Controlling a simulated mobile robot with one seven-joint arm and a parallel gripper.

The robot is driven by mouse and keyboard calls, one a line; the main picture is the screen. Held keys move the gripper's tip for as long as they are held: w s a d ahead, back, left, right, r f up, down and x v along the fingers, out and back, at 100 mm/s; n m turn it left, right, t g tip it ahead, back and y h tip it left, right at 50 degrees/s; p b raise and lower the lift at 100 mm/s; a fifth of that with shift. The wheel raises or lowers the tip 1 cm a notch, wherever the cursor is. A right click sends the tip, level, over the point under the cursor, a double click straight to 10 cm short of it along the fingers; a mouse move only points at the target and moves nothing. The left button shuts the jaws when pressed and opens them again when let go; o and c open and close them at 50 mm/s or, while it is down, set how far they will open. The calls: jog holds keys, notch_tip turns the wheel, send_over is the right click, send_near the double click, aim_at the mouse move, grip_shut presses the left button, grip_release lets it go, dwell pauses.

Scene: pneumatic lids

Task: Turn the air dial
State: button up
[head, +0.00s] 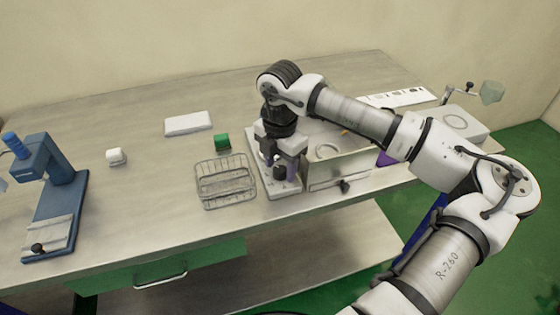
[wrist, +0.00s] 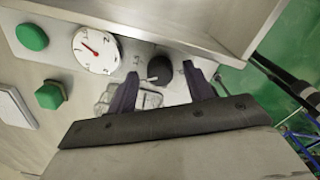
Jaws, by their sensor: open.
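The air dial is a round black knob (wrist: 160,70) with a light pointer mark on its left side, on a grey metal panel. It stands between the two dark fingers of my gripper (wrist: 158,76) in the wrist view. The fingers are open, and I cannot tell whether either touches the knob. A white gauge (wrist: 97,48) with a red needle is left of the knob. In the head view my gripper (head: 281,165) points down over the metal station (head: 288,190). A dark knob shows between its fingers there, partly hidden.
A metal box (head: 345,165) stands close right of my gripper, a wire basket (head: 225,185) close left. A green block (head: 222,141) and white slab (head: 188,123) lie behind. A blue press (head: 60,195) stands far left.

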jog(key=shift+f, duration=0.1)
jog(key=c, duration=1)
jog(key=shift+o, duration=0.2)
jog(key=shift+b, duration=0.4)
